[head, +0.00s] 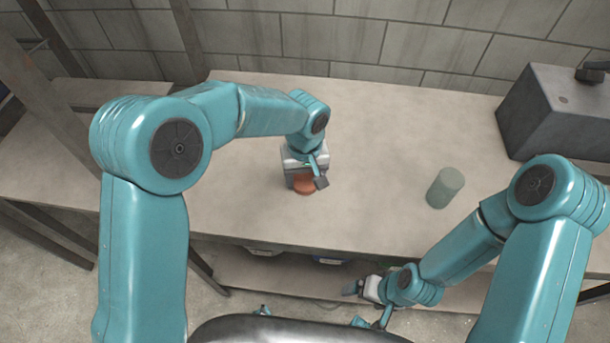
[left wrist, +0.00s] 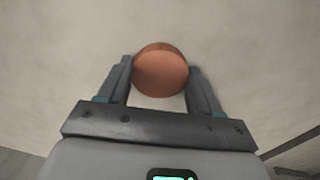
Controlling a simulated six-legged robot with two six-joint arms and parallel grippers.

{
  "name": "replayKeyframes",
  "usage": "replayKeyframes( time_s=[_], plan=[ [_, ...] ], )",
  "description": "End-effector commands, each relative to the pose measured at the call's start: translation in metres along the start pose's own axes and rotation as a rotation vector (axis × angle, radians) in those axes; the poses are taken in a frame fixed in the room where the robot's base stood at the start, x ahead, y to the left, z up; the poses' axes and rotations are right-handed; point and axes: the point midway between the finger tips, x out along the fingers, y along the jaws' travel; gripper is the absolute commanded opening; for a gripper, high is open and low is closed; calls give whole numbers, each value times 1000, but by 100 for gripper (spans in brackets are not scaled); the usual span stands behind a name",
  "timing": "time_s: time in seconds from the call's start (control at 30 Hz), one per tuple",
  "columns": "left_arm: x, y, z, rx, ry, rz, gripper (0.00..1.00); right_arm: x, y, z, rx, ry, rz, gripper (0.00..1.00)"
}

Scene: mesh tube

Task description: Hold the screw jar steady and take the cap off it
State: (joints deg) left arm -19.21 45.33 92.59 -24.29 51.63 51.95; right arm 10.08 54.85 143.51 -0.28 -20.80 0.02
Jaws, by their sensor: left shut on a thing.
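The screw jar (head: 304,187) stands on the workbench under my left gripper (head: 308,179), with a round orange-brown top showing. In the left wrist view, this round top (left wrist: 160,72) sits between the two dark fingers. My left gripper is shut on the jar from both sides. The jar's lower body is mostly hidden by the gripper and the top, so I cannot tell where cap and body meet. My right gripper (head: 355,288) is low in front of the bench's near edge, away from the jar; its finger opening is too small to judge.
A dark grey box-shaped machine (head: 560,108) stands at the bench's far right. A block wall (head: 345,45) runs behind. The bench top (head: 385,130) between them is clear.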

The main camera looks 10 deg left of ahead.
Motion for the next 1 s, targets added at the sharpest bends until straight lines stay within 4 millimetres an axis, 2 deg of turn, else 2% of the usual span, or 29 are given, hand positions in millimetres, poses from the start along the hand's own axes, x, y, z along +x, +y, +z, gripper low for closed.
replayKeyframes(
  time_s=[0.27, 0.3, 0.33, 0.37, 0.6, 0.73, 0.87, 1.0],
  plan=[
    [5, 0, 0, 0, 0, 0, 28, 5, 2, 0, 0, 0, 0, 91],
    [2, 0, 0, 0, 1, 0, 77, 3, 1, 0, 0, 0, 0, 91],
    [2, 0, 0, 0, 1, 0, 87, 3, 1, 0, 0, 0, 0, 91],
    [2, 0, 0, 0, 1, 0, 90, 3, 1, 0, 0, 0, 0, 91],
    [2, 0, 0, 0, 1, 0, 90, 3, 1, 0, 0, 0, 0, 91],
    [-6, 0, 0, 0, 2, 1, 90, -1, 0, 0, 0, 0, 0, 91],
    [-29, 1, -1, 0, 5, 2, 90, -1, 0, 0, 0, 0, 0, 91],
    [-64, 1, -1, 0, 6, 4, 90, -2, -1, 0, 0, 0, 0, 91]
  ],
)
